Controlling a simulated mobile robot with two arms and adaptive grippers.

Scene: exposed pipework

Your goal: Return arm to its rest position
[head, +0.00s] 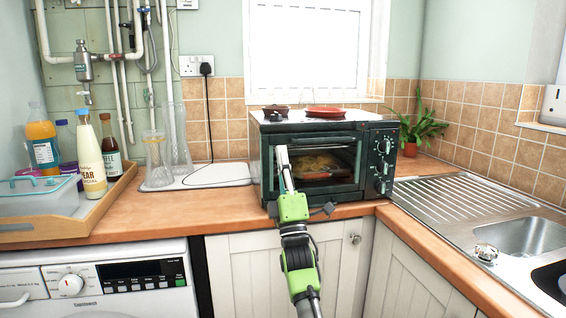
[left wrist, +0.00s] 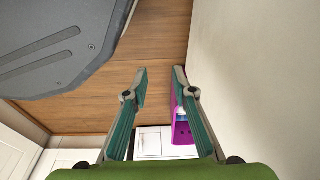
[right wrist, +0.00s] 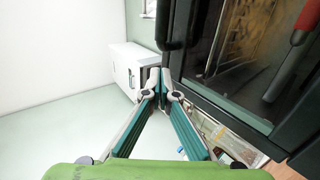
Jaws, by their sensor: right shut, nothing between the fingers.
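My right gripper (head: 282,152) is in front of the dark toaster oven (head: 258,165), left of the middle of its glass door (head: 335,163). In the right wrist view the fingers of my right gripper (right wrist: 163,82) meet at the tips, shut and empty, close beside the oven front (right wrist: 225,105). I cannot tell whether they touch it. The oven door looks closed, with yellowish food (head: 318,163) behind the glass. My left gripper (left wrist: 160,73) shows only in its own wrist view, open and empty, pointing down over the wooden floor (left wrist: 163,40).
A wooden tray (head: 100,215) with bottles and a lidded box stands at left on the worktop (head: 215,207). Glasses (head: 157,160) stand beside the oven. The sink (head: 528,237) is at right. A magenta object (left wrist: 182,130) is near my left gripper, beside a pale wall.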

